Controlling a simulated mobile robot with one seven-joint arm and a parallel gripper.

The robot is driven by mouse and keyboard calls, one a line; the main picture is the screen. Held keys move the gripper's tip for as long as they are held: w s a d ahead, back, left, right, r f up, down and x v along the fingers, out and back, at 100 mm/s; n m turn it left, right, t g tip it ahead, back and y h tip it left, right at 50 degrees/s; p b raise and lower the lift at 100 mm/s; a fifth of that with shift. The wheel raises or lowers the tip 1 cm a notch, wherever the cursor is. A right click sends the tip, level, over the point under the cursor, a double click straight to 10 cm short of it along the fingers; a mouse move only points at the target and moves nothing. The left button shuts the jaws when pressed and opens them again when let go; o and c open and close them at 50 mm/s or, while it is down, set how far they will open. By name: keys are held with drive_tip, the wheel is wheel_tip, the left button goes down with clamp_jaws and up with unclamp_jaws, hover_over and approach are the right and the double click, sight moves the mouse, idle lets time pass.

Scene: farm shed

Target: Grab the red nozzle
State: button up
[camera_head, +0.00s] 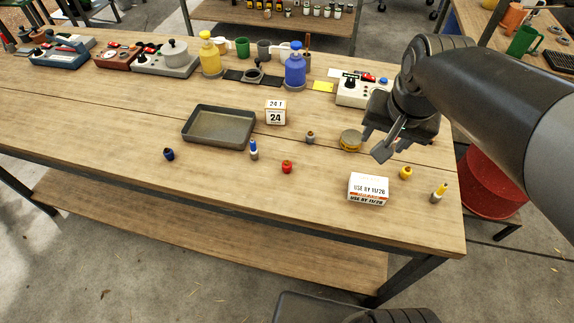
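The red nozzle (287,167) is a small red piece standing on the wooden table (225,175), near the middle of its front part. It is right of and slightly nearer than a blue-and-white nozzle (254,150). My gripper (384,148) hangs from the arm at the right, over the right part of the table. It is well to the right of the red nozzle and apart from it. Nothing shows held in it. The view does not clearly show how far apart its fingers are.
A grey tray (188,133) lies left of the red nozzle, and a white box (368,188) lies to its right. A grey nozzle (310,138), a yellow tin (351,140), a dark blue nozzle (169,154) and yellow nozzles (405,173) stand around. Bottles and devices line the back.

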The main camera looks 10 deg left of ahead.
drive_tip(key=w+a+f+g, duration=0.1)
drive_tip(key=w+a+f, duration=0.1)
drive_tip(key=a+f, duration=0.2)
drive_tip(key=w+a+f+m+g, duration=0.1)
drive_tip(key=a+f, duration=0.3)
drive_tip(key=a, duration=0.5)
drive_tip(key=w+a+f+g, duration=0.1)
drive_tip(key=w+a+f, duration=0.3)
drive_tip(key=a, duration=0.3)
drive_tip(key=shift+a+m+h, duration=0.2)
drive_tip(key=shift+m+h, duration=0.2)
hover_over(287, 162)
drive_tip(key=f, duration=0.4)
drive_tip(key=shift+w+a+f, duration=0.15)
drive_tip(key=shift+w+f, duration=0.15)
drive_tip(key=shift+w, duration=0.05)
drive_tip(key=f, duration=0.4)
drive_tip(key=shift+s+f, duration=0.3)
drive_tip(key=shift+f, duration=0.65)
drive_tip(key=shift+c, duration=0.4)
drive_tip(key=c, duration=1)
